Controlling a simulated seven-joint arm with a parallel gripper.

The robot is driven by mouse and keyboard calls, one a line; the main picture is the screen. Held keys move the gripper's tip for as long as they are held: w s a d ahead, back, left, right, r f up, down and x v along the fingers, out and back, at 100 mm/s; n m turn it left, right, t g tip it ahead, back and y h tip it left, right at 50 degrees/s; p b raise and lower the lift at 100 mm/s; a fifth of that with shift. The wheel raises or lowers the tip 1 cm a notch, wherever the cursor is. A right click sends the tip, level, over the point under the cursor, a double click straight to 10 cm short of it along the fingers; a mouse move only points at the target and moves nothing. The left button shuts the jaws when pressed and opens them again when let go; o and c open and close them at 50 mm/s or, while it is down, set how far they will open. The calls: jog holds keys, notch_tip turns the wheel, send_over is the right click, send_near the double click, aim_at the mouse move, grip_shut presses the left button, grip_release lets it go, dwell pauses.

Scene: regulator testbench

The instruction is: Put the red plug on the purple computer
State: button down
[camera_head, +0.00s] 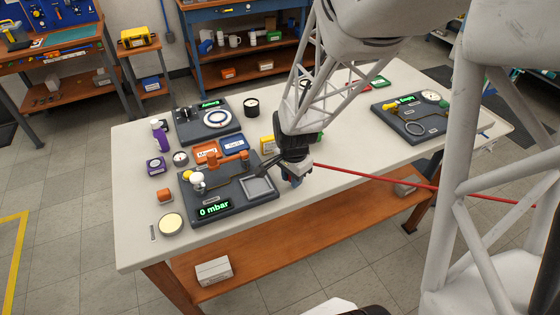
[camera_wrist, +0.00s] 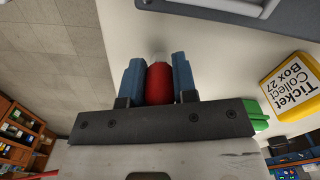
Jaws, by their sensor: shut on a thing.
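My gripper (camera_head: 291,172) is over the front edge of the white table, right of the dark board with the "0 mbar" display. In the wrist view my gripper (camera_wrist: 158,62) has its two blue fingers shut on a red plug (camera_wrist: 159,84) with a pale tip. The plug does not show clearly in the head view. A small purple box with a round dark face (camera_head: 155,166) sits on the table's left side, well left of my gripper; it may be the purple computer, but it is too small to tell.
The "0 mbar" board (camera_head: 217,208) carries knobs and a square tray. A yellow ticket box (camera_wrist: 291,86) and a green item (camera_wrist: 256,116) are near my gripper. A purple bottle (camera_head: 160,137) stands behind the purple box. Another board (camera_head: 411,124) lies right. Bare tabletop (camera_head: 137,222) shows at left.

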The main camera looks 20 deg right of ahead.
jog(key=shift+r, duration=0.5)
jog(key=shift+s+r, duration=0.15)
jog(key=shift+r, duration=0.8)
jog(key=s+a+r, duration=0.1)
jog(key=s+a, duration=0.2)
jog(key=s, duration=1.2)
jog(key=shift+s+a+r, duration=0.15)
jog(key=shift+a, duration=0.05)
jog(key=w+a+r, duration=0.3)
jog(key=w+a, duration=0.2)
jog(key=w, duration=0.6)
jog(key=w+a+r, duration=0.3)
jog(key=w+a, duration=0.2)
jog(key=w, duration=0.6)
jog(key=w+a+r, duration=0.2)
jog(key=w+a, duration=1.5)
jog(key=a, duration=0.5)
jog(key=shift+w+m, duration=0.15)
jog(key=shift+m, duration=0.15)
